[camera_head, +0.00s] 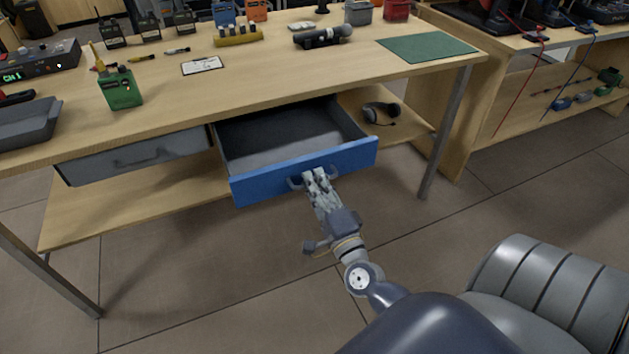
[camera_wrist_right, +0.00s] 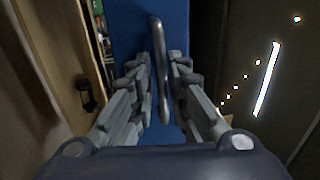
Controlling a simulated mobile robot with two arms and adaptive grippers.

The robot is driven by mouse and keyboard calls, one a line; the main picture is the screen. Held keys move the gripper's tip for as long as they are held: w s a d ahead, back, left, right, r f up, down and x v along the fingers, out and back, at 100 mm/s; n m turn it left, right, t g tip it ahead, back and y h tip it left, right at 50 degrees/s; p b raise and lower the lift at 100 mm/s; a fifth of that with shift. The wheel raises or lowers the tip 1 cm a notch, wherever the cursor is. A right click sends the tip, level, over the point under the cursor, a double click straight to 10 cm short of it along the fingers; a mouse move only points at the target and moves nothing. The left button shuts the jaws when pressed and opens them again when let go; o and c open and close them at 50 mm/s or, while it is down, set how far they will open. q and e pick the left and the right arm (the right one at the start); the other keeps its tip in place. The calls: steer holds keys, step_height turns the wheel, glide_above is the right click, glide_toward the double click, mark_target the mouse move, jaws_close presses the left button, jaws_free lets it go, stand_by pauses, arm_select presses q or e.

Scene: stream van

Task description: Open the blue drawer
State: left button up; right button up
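The blue drawer (camera_head: 306,170) under the wooden workbench is pulled out, and its grey interior shows empty. My right gripper (camera_head: 316,175) is at the handle on the drawer's front. In the right wrist view the metal handle (camera_wrist_right: 159,70) stands between the fingers of my right gripper (camera_wrist_right: 164,75), in front of the blue drawer front (camera_wrist_right: 190,30). My left gripper is not in view.
A closed grey drawer (camera_head: 135,155) sits left of the blue one. A headset (camera_head: 381,113) lies on the lower shelf to the right. Radios, a green mat (camera_head: 427,47) and tools lie on the benchtop (camera_head: 290,75). Floor in front is clear.

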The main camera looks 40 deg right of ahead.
steer(key=v, duration=1.1)
steer(key=shift+s, duration=0.1)
steer(key=s+a+f+n+g+y, duration=0.1)
steer(key=a+f+n+g+y, duration=0.2)
steer(key=f+n, duration=0.45)
steer(key=s+a+f+n+g+y, duration=0.15)
steer(key=a+f+n+g, duration=0.35)
steer(key=f, duration=0.6)
steer(key=a+f+n+g+y, duration=0.25)
steer(key=a+f+n, duration=0.25)
steer(key=f, duration=0.4)
steer(key=s+d+f+n+g+h, duration=0.1)
steer(key=s+f+n+g+h, duration=0.1)
steer(key=s+f+n+g, duration=0.65)
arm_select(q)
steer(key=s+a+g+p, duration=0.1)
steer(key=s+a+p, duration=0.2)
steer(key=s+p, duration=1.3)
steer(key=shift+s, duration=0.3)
arm_select(e)
steer(key=s+d+f+m, duration=0.2)
steer(key=s+d, duration=0.1)
steer(key=s, duration=1.6)
steer(key=shift+s+d+m+t, duration=0.2)
steer(key=shift+m+t, duration=0.1)
steer(key=shift+m, duration=0.1)
